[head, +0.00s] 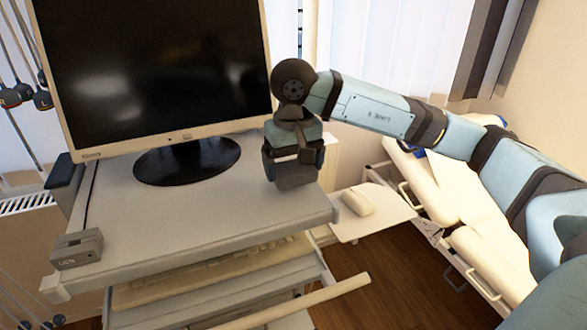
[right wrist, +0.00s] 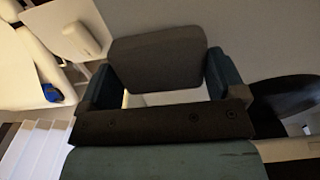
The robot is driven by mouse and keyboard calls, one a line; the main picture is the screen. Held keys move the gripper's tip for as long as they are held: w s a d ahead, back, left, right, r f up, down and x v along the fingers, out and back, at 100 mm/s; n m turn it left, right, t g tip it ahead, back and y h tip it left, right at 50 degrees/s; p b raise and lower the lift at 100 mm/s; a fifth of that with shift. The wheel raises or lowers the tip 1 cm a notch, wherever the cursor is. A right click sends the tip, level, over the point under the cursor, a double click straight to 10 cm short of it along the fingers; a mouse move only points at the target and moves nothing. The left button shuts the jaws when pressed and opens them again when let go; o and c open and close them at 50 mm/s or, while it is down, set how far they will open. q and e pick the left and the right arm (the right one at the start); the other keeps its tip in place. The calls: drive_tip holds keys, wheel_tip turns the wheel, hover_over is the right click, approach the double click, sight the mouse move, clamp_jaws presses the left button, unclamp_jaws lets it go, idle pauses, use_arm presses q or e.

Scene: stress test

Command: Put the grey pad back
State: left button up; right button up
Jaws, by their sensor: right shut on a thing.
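The grey pad (right wrist: 158,60) is a dark grey block with rounded corners. It sits between the two blue fingers of my right gripper (right wrist: 160,78) in the right wrist view, and the gripper is shut on it. In the head view, my right gripper (head: 293,162) points down over the right part of the grey desk top (head: 225,200), with the pad (head: 297,178) at its lower end. I cannot tell whether the pad touches the desk. My left gripper is not in view.
A monitor (head: 155,65) on a round black base (head: 187,162) stands left of the gripper. A small grey box (head: 77,248) sits at the desk's front left. A mouse (head: 357,201) lies on a side shelf (head: 385,216). A keyboard (head: 205,270) is below. The desk's front middle is clear.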

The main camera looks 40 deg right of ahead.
sight(294, 167)
drive_tip(key=shift+d+f, duration=0.1)
drive_tip(key=shift+f, duration=0.7)
drive_tip(key=shift+f+b, duration=0.2)
drive_tip(key=shift+b, duration=0.1)
drive_tip(key=o, duration=0.6)
drive_tip(key=shift+r, duration=0.1)
drive_tip(key=shift+c, duration=0.2)
drive_tip(key=shift+r+p, duration=0.3)
drive_tip(key=shift+r, duration=0.05)
wheel_tip(294, 167, up, 12)
drive_tip(key=shift+f+b, duration=0.2)
drive_tip(key=shift+b, duration=0.2)
